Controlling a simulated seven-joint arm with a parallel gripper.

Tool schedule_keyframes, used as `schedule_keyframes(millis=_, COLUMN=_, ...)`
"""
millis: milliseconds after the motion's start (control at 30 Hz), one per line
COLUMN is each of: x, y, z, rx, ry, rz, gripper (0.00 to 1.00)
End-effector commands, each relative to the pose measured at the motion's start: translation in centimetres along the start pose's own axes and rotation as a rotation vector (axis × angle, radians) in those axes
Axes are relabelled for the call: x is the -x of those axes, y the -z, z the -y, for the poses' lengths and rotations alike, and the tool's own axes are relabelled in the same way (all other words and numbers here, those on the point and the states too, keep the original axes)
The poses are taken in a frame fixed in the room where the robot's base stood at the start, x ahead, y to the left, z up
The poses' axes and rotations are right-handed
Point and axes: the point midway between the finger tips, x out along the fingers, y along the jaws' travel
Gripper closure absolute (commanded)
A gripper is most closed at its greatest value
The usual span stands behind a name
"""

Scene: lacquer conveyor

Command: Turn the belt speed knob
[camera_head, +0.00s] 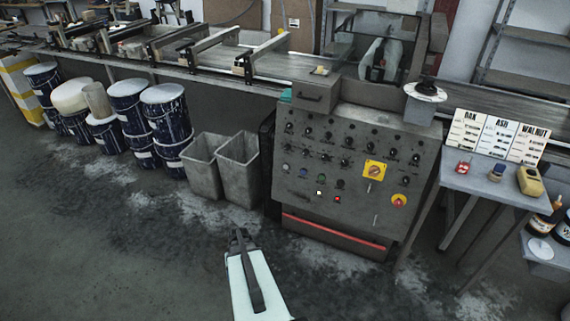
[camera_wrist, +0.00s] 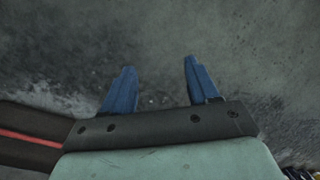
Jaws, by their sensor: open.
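The grey control panel (camera_head: 330,160) stands right of centre in the head view, with rows of small dark knobs (camera_head: 348,142), coloured buttons and a yellow switch plate (camera_head: 374,170). I cannot tell which knob sets the belt speed; the labels are too small to read. My gripper (camera_head: 238,238) is low in the head view, in front of the panel and to its left, apart from it. In the wrist view my gripper (camera_wrist: 158,85) shows two blue fingers spread apart with only floor between them. Nothing is held.
The conveyor (camera_head: 270,65) runs along the back. Two grey bins (camera_head: 240,170) stand left of the panel, with several blue drums (camera_head: 168,120) beyond. A side table (camera_head: 490,185) with sample boards (camera_head: 498,138) stands at the right. The floor before the panel is clear.

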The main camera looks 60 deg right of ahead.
Motion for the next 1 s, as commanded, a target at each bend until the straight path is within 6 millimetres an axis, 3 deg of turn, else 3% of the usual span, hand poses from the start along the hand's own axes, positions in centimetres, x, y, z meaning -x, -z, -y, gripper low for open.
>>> schedule_keyframes(millis=33, x=0.7, y=3.1, z=-0.9, rx=-0.034, ry=0.029, rz=-0.067, gripper=0.41)
schedule_keyframes(millis=200, x=4.9, y=13.8, z=-4.0, rx=-0.12, ry=0.122, rz=-0.374, gripper=0.41)
schedule_keyframes(millis=400, x=10.8, y=23.9, z=-6.1, rx=-0.156, ry=0.154, rz=-0.751, gripper=0.41)
schedule_keyframes(millis=500, x=13.7, y=27.7, z=-6.8, rx=-0.166, ry=0.137, rz=-0.926, gripper=0.41)
schedule_keyframes(millis=600, x=16.1, y=30.4, z=-8.1, rx=-0.187, ry=0.094, rz=-1.086, gripper=0.41)
schedule_keyframes(millis=733, x=19.2, y=32.4, z=-10.3, rx=-0.225, ry=0.0, rz=-1.275, gripper=0.41)
schedule_keyframes(millis=867, x=22.4, y=33.0, z=-13.0, rx=-0.269, ry=-0.138, rz=-1.442, gripper=0.41)
schedule_keyframes(millis=1000, x=25.5, y=32.2, z=-15.7, rx=-0.312, ry=-0.322, rz=-1.576, gripper=0.41)
